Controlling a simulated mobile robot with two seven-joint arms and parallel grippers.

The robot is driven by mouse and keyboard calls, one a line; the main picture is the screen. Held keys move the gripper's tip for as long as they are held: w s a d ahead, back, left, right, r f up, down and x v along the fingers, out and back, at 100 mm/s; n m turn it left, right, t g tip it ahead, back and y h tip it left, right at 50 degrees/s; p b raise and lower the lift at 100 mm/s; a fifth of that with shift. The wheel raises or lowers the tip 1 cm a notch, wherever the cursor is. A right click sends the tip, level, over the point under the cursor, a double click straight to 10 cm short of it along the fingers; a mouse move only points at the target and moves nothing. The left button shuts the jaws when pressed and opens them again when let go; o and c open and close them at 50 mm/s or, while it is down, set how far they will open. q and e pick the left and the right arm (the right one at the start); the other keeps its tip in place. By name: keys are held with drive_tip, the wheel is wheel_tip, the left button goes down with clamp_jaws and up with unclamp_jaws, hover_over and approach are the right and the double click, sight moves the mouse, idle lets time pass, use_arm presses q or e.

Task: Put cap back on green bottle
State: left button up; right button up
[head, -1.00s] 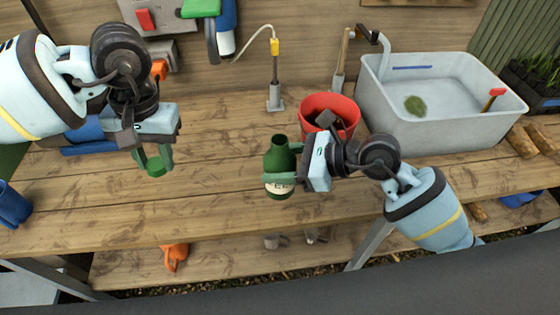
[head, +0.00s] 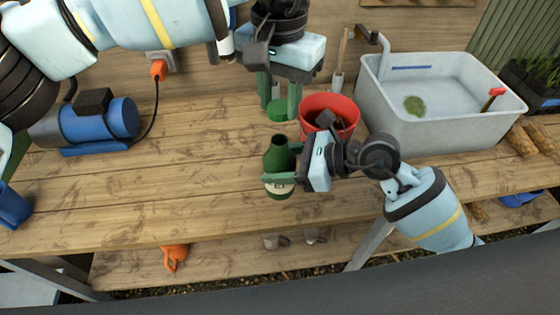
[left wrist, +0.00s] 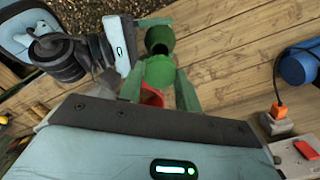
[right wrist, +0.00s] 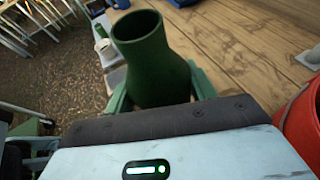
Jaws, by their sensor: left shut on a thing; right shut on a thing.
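The green bottle (head: 278,160) has an open mouth and a pale label. It is upright, with my right gripper (head: 281,177) shut around its body. In the right wrist view the bottle (right wrist: 148,60) fills the space between the fingers, its mouth uncovered. My left gripper (head: 279,104) is shut on the round green cap (head: 278,110), which is above and slightly behind the bottle mouth in the head view. In the left wrist view the cap (left wrist: 159,72) sits between the fingertips, and the bottle mouth (left wrist: 160,38) shows just beyond it, apart from the cap.
A red bucket (head: 343,106) stands right of the bottle, close to both grippers. A large grey basin (head: 440,125) is at the back right. A blue pump (head: 105,122) sits at the left. The table's middle left is clear.

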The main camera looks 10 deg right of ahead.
sight(280, 167)
use_arm(q)
drive_tip(key=shift+f, duration=0.1)
idle(0.3)
drive_tip(key=shift+f, duration=1.85)
drive_tip(key=shift+f, duration=0.9)
drive_tip(key=shift+f, duration=0.55)
drive_tip(key=m, duration=0.6)
drive_tip(key=shift+m, duration=0.3)
drive_tip(key=o, duration=1)
drive_tip(key=shift+c, duration=0.2)
